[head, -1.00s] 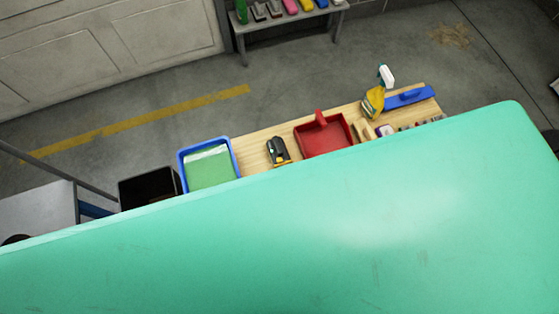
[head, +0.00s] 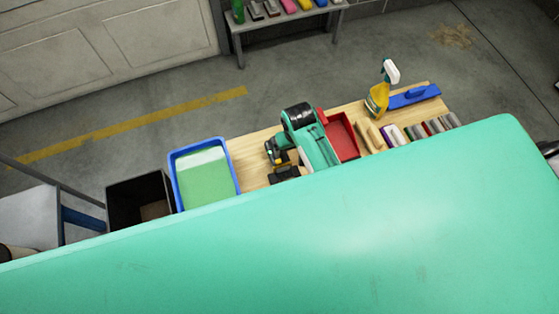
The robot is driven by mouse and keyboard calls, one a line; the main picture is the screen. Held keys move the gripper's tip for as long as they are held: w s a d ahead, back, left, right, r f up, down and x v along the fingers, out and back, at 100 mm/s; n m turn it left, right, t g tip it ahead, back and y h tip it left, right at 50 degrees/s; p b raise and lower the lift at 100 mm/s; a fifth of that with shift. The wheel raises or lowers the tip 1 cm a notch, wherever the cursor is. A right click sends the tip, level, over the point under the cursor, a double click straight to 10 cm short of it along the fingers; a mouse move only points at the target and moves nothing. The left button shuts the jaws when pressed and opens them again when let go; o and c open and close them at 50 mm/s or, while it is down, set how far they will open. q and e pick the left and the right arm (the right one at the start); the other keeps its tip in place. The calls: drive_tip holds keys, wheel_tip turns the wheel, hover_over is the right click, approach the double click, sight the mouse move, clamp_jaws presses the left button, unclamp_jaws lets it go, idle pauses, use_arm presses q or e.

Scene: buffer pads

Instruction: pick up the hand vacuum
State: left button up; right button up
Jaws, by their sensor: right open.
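The hand vacuum (head: 281,157), dark with yellow parts, is on the wooden bench between the blue-rimmed bin and the red dustpan. My right arm covers most of it in the head view. My right gripper (head: 279,160) is open, with its dark fingers at the vacuum, one on the far side and one on the near side in the picture. I cannot tell whether the fingers touch it. My left gripper is not in view.
The blue-rimmed bin (head: 174,177) with green inside stands left of the vacuum, beside a black bin (head: 113,205).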

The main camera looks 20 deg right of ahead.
sight(284, 172)
drive_tip(key=shift+g, duration=0.4)
drive_tip(key=w+a, duration=0.2)
drive_tip(key=w, duration=0.1)
drive_tip(key=w+a+f, duration=0.1)
drive_tip(key=w, duration=0.1)
drive_tip(key=shift+f, duration=0.1)
drive_tip(key=shift+w+f, duration=0.15)
drive_tip(key=shift+f, duration=0.05)
wheel_tip(284, 172, down, 7)
drive_tip(key=shift+f+b, duration=0.1)
drive_tip(key=shift+b, duration=1)
drive_tip(key=shift+a+f, duration=0.1)
drive_tip(key=shift+f, duration=0.75)
drive_tip(key=f+b, duration=0.1)
drive_tip(key=f, duration=0.1)
drive_tip(key=s+f, duration=0.1)
drive_tip(key=shift+f+b, duration=0.4)
drive_tip(key=shift+f, duration=0.4)
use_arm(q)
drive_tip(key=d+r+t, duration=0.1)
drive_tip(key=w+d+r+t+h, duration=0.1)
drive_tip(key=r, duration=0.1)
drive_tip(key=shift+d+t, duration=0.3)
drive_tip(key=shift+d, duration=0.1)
